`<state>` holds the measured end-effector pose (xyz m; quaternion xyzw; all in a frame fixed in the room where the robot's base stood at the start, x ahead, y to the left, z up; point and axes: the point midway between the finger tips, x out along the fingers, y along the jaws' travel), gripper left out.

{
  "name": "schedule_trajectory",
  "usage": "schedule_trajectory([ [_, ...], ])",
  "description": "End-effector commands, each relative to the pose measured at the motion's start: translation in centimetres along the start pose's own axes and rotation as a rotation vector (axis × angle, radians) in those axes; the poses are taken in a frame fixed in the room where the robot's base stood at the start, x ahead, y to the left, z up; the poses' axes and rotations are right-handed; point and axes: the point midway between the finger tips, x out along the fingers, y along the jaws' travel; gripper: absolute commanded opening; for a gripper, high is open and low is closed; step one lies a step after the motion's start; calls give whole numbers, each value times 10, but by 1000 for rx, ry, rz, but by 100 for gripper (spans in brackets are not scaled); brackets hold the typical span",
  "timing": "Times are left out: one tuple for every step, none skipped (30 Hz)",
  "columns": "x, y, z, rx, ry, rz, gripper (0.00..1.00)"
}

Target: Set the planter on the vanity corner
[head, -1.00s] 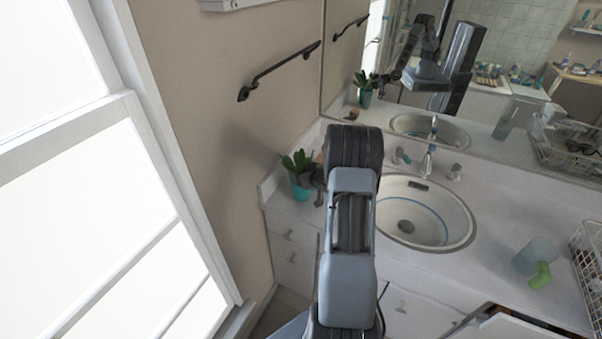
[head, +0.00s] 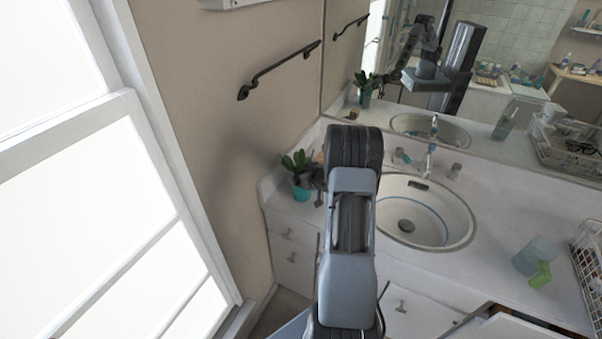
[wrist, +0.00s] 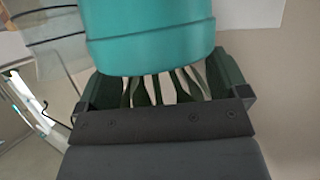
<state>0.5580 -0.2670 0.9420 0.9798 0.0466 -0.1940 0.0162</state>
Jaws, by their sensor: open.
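The planter, a teal pot (head: 301,191) with dark green leaves, stands at the left corner of the vanity top (head: 289,211), close to the wall. In the wrist view the teal pot (wrist: 150,35) fills the top middle, and its green leaves (wrist: 165,90) show between the fingers. My gripper (wrist: 165,78) is open around the leaf side of the planter. In the head view my gripper (head: 318,181) is at the pot's right side, partly hidden by my arm. I cannot tell whether a finger touches the pot.
The sink basin (head: 428,212) and faucet (head: 427,160) lie right of my arm. A translucent cup (head: 535,256) and a green item (head: 541,275) stand farther right, beside a wire basket (head: 590,250). A towel bar (head: 280,70) is on the wall above. The mirror (head: 480,70) backs the counter.

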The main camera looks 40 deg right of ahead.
Motion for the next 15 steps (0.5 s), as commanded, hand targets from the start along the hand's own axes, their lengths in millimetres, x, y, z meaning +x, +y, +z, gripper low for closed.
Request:
schedule_trajectory([
  [0,0,0,0,-1,0,93],
  [0,0,0,1,-1,0,93],
  [0,0,0,1,-1,0,93],
  [0,-1,4,4,-8,-1,93],
  [0,-1,4,4,-7,-1,93],
  [0,-1,4,4,-7,-1,93],
  [0,-1,3,3,-7,-1,93],
  [0,-1,3,3,-7,-1,93],
  [0,-1,3,3,-6,-1,93],
  [0,-1,3,3,-6,-1,93],
  [0,-1,3,3,-6,-1,93],
  [0,-1,3,3,-6,-1,93],
  [0,-1,3,3,-5,-1,93],
  [0,-1,2,3,-5,-1,93],
  [0,-1,2,3,-5,-1,93],
])
